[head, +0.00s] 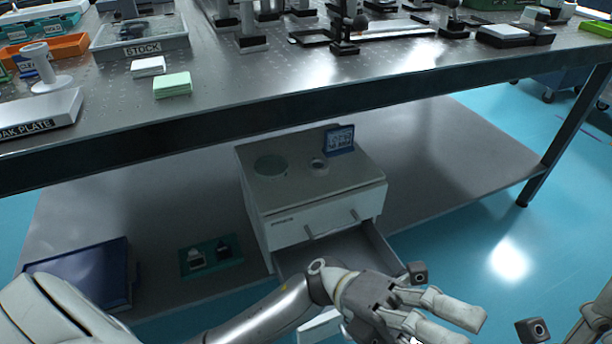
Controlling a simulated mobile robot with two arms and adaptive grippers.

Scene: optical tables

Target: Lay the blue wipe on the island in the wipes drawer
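A drawer (372,246) stands pulled out from the white cabinet (285,232) on the lower shelf. The visible part of its grey inside looks empty; my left arm hides the rest. My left gripper (466,327) is in front of the drawer's right side. Its two fingers are apart, with nothing visible between them. Only part of my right gripper shows at the bottom right corner, and its fingertips are out of frame. I cannot make out a blue wipe or the island. I cannot read a label for the wipes drawer.
A green stack (172,85) and a white stack (148,66) lie near the table's front edge, beside the STOCK tray (140,48). A small blue-framed card (339,138) stands on the cabinet. A dark blue case (85,272) and a green tray (211,256) sit on the shelf's left.

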